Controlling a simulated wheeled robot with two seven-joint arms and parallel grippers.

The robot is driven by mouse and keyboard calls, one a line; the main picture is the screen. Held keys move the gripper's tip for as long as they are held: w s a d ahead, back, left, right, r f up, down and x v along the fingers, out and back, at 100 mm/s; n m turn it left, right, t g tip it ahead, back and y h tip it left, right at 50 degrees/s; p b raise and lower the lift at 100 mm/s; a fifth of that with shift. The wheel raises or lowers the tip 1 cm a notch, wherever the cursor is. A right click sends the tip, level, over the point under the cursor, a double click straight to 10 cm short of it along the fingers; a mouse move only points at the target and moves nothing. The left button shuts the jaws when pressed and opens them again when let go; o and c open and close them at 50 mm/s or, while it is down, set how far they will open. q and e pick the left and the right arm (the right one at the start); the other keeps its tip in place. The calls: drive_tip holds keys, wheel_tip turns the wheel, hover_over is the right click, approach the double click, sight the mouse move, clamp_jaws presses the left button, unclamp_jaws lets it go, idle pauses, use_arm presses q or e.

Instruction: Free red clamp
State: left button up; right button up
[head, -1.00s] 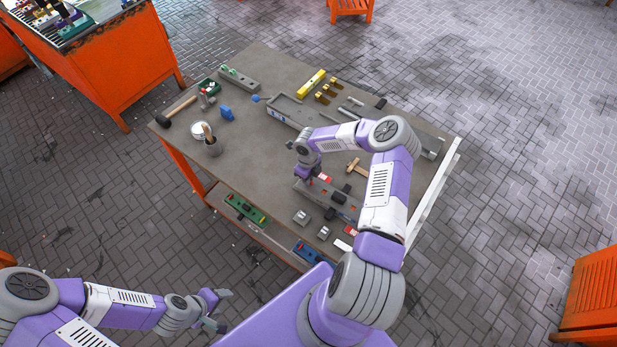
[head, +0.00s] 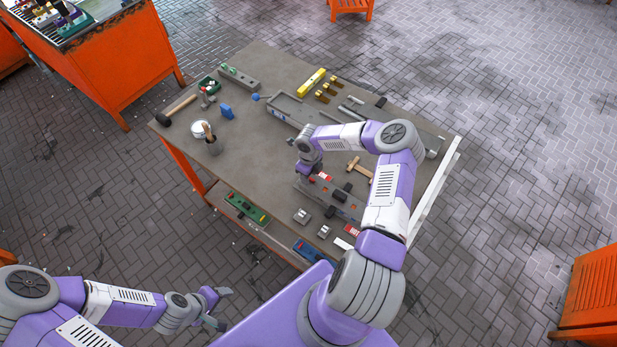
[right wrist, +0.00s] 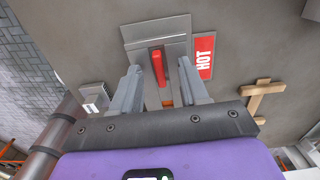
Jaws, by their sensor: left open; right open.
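The red clamp (right wrist: 159,66) shows in the right wrist view as a narrow red bar on a grey metal block (right wrist: 140,32). My right gripper (right wrist: 160,72) is open, with one finger on each side of the red bar. I cannot tell whether either finger touches it. In the head view my right gripper (head: 310,173) points down over the table's right half, and my own wrist hides much of the clamp area. My left gripper (head: 219,308) is open and empty, off the table at the lower left.
A red HOT label (right wrist: 204,56) lies right of the block. A wooden T-shaped piece (right wrist: 262,98) lies further right. A grey tray (head: 290,108), a yellow bar (head: 311,82) and a mallet (head: 180,107) lie on the table (head: 250,145). Its left middle is fairly clear.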

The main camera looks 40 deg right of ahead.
drive_tip(key=shift+r, duration=3.35)
